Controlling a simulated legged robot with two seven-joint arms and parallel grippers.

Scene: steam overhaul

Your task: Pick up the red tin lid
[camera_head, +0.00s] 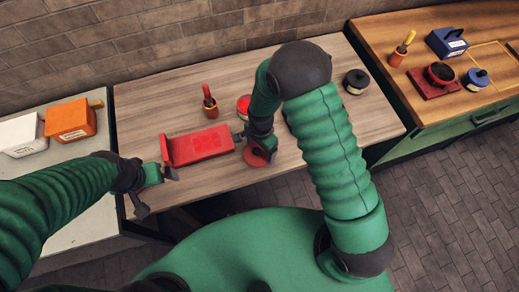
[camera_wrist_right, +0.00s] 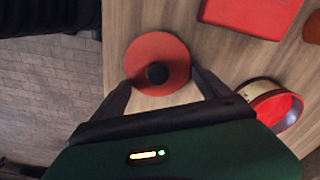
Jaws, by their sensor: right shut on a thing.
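The red tin lid (camera_wrist_right: 140,54), round with a black knob, shows between the fingertips of my right gripper (camera_wrist_right: 160,82) in the right wrist view. My right gripper (camera_head: 262,142) is shut on it. In the head view the lid (camera_head: 256,157) is near the front edge of the wooden bench, partly covered by the gripper. The open red tin (camera_head: 243,101) stands behind it, and it also shows in the right wrist view (camera_wrist_right: 291,104). My left gripper (camera_head: 157,190) is open and empty, at the left end of the red stand.
A red stand (camera_head: 205,144) lies left of the lid. A red pot with a handle (camera_head: 210,103) stands behind it. A dark tin (camera_head: 356,82) is at the right. Orange and white boxes (camera_head: 71,119) are on the left table. A second bench (camera_head: 460,108) holds more items.

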